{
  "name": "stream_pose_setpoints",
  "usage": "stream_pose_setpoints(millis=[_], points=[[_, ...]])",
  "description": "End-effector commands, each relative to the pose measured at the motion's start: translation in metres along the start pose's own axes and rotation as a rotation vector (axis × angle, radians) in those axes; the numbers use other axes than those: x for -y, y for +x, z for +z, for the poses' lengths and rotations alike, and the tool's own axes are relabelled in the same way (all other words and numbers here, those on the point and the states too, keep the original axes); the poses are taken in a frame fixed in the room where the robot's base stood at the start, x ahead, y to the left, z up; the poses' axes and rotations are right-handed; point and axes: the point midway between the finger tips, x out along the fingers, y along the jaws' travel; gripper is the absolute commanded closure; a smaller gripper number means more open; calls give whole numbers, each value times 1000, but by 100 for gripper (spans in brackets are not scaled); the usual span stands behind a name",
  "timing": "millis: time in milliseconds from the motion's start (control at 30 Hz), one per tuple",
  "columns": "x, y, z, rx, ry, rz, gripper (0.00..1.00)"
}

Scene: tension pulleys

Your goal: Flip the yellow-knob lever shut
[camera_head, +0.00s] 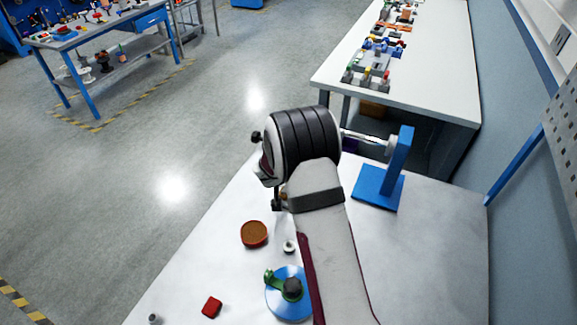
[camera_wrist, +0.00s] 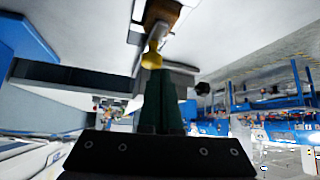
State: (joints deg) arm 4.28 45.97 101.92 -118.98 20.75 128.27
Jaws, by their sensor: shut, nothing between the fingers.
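In the wrist view, a yellow knob (camera_wrist: 153,54) stands just beyond the tips of my gripper (camera_wrist: 157,72). Its stem runs up to an orange-brown piece (camera_wrist: 163,14) at the top edge. The dark green fingers are together with nothing between them. Their tips overlap the knob's lower end in the picture; I cannot tell whether they touch it. In the head view, my arm and wrist hide the knob, the lever and most of my gripper. The lever's angle cannot be read.
A blue stand (camera_head: 378,188) is on the white table, right of my wrist. A blue disc with a green part (camera_head: 286,300), a brown round piece (camera_head: 254,234), a small white ring (camera_head: 289,246) and a red block (camera_head: 212,307) lie nearer. The table's right side is clear.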

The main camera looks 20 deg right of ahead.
Motion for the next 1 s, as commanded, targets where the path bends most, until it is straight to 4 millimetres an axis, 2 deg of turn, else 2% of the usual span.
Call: stream_pose_setpoints(millis=[167, 200, 300, 500, 700, 1000], points=[[32, 3, -16, -3, 2, -5, 100], [21, -6, -20, -4, 3, -2, 100], [5, -26, -28, -5, 3, -3, 100], [-20, -56, -39, -5, 1, -3, 100], [-31, -69, -44, -4, 1, -3, 100], [-32, -70, -44, -3, 0, -3, 100]])
